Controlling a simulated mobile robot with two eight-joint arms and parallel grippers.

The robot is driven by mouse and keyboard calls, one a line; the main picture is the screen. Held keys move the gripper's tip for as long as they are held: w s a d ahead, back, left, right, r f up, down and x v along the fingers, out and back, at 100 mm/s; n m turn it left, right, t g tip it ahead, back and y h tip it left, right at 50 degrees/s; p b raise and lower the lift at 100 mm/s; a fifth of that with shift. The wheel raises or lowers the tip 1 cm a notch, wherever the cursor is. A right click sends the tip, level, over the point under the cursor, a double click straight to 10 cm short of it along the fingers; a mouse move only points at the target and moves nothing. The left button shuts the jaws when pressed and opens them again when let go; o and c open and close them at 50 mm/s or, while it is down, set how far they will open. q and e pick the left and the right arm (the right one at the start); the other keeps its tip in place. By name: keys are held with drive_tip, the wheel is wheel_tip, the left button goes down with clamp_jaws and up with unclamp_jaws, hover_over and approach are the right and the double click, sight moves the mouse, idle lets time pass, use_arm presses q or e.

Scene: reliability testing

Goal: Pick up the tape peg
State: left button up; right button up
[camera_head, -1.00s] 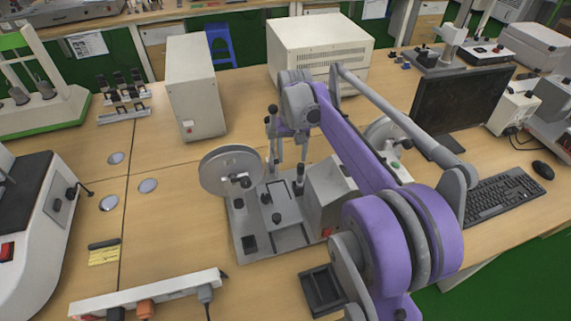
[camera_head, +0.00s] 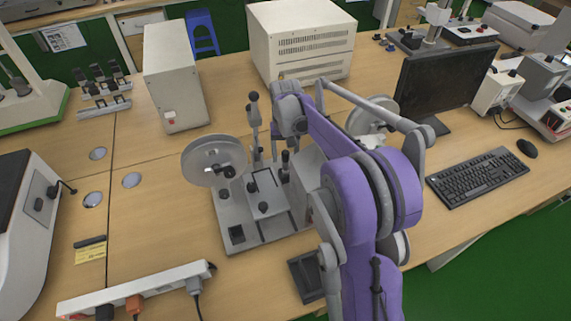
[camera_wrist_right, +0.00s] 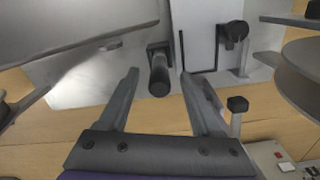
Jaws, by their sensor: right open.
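The tape machine (camera_head: 228,225) is a grey plate on the wooden bench with a round reel (camera_head: 213,160) at its left and several black-tipped pegs. I cannot tell for sure which one is the tape peg. In the right wrist view, a dark peg (camera_wrist_right: 158,76) with a round end shows between the fingertips of my right gripper (camera_wrist_right: 160,74), apparently untouched. That gripper is open and empty. In the head view my right gripper (camera_head: 283,130) is over the machine, partly hidden by my purple arm. My left gripper is out of view.
A white power strip (camera_head: 140,290) lies in front of the machine. A tall beige box (camera_head: 175,80) and a larger beige unit (camera_head: 300,45) stand behind. A monitor (camera_head: 445,85) and keyboard (camera_head: 478,177) are at right.

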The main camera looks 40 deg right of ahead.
sight(286, 165)
wheel_tip(286, 165, down, 2)
drive_tip(key=shift+f, duration=0.2)
clamp_jaws()
